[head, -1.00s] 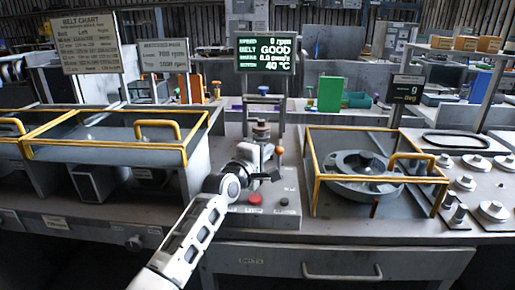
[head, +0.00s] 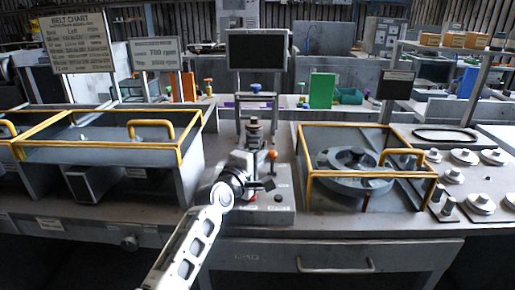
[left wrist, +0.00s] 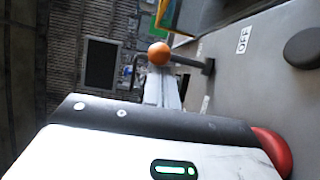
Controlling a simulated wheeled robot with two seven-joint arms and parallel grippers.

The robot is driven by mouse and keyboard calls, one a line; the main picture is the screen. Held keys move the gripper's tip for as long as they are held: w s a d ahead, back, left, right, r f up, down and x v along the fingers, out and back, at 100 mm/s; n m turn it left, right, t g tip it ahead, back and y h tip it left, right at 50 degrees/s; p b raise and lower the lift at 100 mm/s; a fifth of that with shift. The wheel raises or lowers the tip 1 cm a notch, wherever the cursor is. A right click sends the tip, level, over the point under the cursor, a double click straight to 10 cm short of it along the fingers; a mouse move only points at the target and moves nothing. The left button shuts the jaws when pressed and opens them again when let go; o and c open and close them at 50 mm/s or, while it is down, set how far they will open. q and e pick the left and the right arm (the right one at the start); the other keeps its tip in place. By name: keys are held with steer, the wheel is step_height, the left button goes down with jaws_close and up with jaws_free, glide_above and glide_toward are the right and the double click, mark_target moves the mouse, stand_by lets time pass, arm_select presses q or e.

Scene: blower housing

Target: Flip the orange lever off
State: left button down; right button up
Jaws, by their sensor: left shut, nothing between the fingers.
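The orange lever (head: 272,155), a dark stem with an orange ball, stands on the grey control box (head: 283,205) in the middle of the bench. In the left wrist view the orange ball (left wrist: 159,53) and its stem show just past my gripper body, with the stem leaning slightly toward the label "OFF" (left wrist: 243,40). My left gripper (head: 266,185) is shut and empty, close beside the lever and below its ball; I cannot tell whether they touch. The display (head: 257,50) behind is dark. My right gripper is out of view.
A red button (left wrist: 272,150) and a black button (left wrist: 305,50) sit on the box by my left gripper. A yellow-railed bay (head: 310,185) with the round housing (head: 350,172) is to the right. A yellow-railed guard (head: 180,148) is to the left.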

arm_select(q)
steer(key=shift+s+f, duration=0.1)
steer(key=shift+s, duration=0.1)
stand_by(0.3)
steer(key=v, duration=1.5)
steer(key=shift+s, duration=0.4)
steer(key=shift+a, duration=0.1)
steer(key=s+a+f+m+g+y, duration=0.2)
steer(key=s+f+m+g, duration=0.1)
steer(key=s+f+m, duration=0.5)
steer(key=s+a+f+m+g+y, duration=0.1)
steer(key=s+f+m+g+y, duration=0.1)
steer(key=s+f+m, duration=0.6)
steer(key=s+f, duration=0.7)
steer(key=f, duration=0.2)
steer(key=shift+s+a+g, duration=0.25)
steer(key=shift+a+g, duration=0.15)
